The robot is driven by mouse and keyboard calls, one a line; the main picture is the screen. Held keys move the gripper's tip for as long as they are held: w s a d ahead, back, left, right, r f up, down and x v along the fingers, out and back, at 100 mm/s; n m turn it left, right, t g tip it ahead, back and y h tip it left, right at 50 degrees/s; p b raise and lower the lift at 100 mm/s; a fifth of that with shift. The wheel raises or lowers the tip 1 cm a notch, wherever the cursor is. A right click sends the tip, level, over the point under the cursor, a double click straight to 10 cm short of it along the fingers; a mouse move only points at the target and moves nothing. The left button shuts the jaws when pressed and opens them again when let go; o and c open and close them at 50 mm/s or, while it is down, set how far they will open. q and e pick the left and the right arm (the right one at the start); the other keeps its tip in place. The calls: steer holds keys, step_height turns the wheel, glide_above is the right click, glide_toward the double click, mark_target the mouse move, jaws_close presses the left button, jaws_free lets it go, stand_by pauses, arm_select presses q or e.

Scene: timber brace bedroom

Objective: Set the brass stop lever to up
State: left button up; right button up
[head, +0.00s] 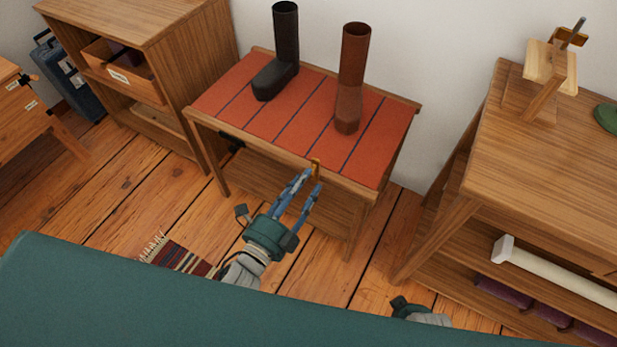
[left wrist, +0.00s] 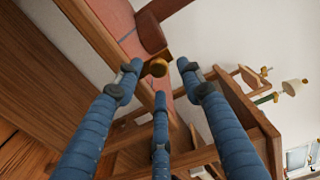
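The brass stop lever (head: 316,165) is at the front rail of the bench with the red, dark-striped top (head: 290,130). In the left wrist view its round brass knob (left wrist: 158,68) shows nearly end on, so I cannot tell its setting for sure. My left gripper (head: 310,177) is open at the lever. In the left wrist view its fingertips (left wrist: 158,75) stand apart on both sides of the knob, with a third finger below. A gap shows beside the knob. Part of my right arm's end (head: 405,306) shows at the lower right; its fingers cannot be made out.
A black boot (head: 280,55) and a brown boot (head: 351,75) stand on the bench. A wooden cabinet (head: 140,20) is at the left, a wooden shelf table (head: 550,140) at the right. A striped rug (head: 185,259) lies on the floor.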

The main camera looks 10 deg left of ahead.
arm_select(q)
steer(key=v, duration=0.9)
steer(key=shift+s, duration=0.3)
steer(key=a+f+n+g+y, duration=0.35)
steer(key=f+n, duration=0.25)
steer(key=f, duration=0.3)
steer(key=a+f+n+g+y, duration=0.2)
steer(key=a+f+n+g, duration=0.2)
steer(key=f+n, duration=0.4)
steer(key=s+f+n+g, duration=0.65)
steer(key=s+f, duration=0.35)
steer(key=s, duration=0.2)
steer(key=s+a+r+g+p, duration=0.1)
steer(key=s+r+p, duration=0.6)
steer(key=p, duration=1)
steer(key=s+a+r+m+g+p, duration=0.1)
steer(key=s+a+r+p, duration=0.1)
steer(key=s+r+p, duration=0.5)
steer(key=s+p, duration=0.4)
steer(key=p, duration=0.5)
steer(key=shift+s+r+p, duration=0.2)
steer(key=shift+r+p, duration=0.1)
steer(key=shift+p, duration=0.05)
arm_select(e)
steer(key=s+d+r+g, duration=0.1)
steer(key=s+d+r, duration=0.2)
steer(key=s+r, duration=1.2)
steer(key=s, duration=0.3)
steer(key=shift+s, duration=0.15)
